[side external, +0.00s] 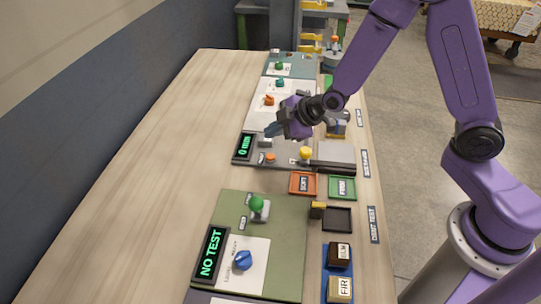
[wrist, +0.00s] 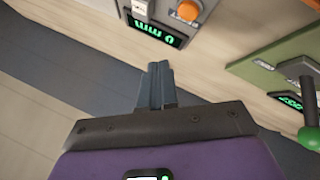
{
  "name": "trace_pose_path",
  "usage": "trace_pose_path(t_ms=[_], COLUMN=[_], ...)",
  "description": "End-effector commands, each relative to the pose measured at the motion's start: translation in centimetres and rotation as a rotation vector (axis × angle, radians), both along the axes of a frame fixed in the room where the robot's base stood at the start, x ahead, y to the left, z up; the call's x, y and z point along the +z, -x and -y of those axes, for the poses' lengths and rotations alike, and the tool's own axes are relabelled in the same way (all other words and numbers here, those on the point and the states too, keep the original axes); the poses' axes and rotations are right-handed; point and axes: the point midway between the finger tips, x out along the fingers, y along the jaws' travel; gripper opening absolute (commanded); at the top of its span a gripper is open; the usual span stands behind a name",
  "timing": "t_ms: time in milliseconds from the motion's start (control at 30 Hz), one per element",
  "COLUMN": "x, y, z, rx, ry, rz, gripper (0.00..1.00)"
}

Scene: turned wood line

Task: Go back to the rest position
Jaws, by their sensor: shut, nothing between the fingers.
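My gripper (side external: 272,130) is held above the bench, over the grey station with a small display (side external: 243,147) that shows green digits. Its fingers point left in the side view and are together and empty. In the wrist view the closed fingers of my gripper (wrist: 158,85) stick up from the dark palm. The station's display (wrist: 158,37) and an orange button (wrist: 189,10) lie beyond the fingertips there. The fingers look apart from everything; the exact height cannot be told.
The wooden bench (side external: 145,160) is bare on the left. A green board with a NO TEST display (side external: 209,254) and a green-knobbed lever (side external: 257,204) stands nearer. Red (side external: 303,183) and green (side external: 342,187) trays sit at the right. Blocks lie in a blue tray (side external: 338,270).

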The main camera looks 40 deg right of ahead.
Motion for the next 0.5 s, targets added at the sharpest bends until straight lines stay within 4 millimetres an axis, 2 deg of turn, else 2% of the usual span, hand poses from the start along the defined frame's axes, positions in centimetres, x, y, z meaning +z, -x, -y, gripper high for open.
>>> trace_pose_path(t_ms=[167,267,367,500], x=[0.0,0.5,1.3,2.8], y=[0.1,1.0,3.3,8.4], z=[0.0,-0.4,-1.0,-1.5], rx=[0.001,0.004,0.013,0.017], ry=[-0.001,-0.007,-0.017,-0.018], rz=[-0.003,-0.029,-0.095,-0.236], gripper=[0.00,0.00,0.00,0.00])
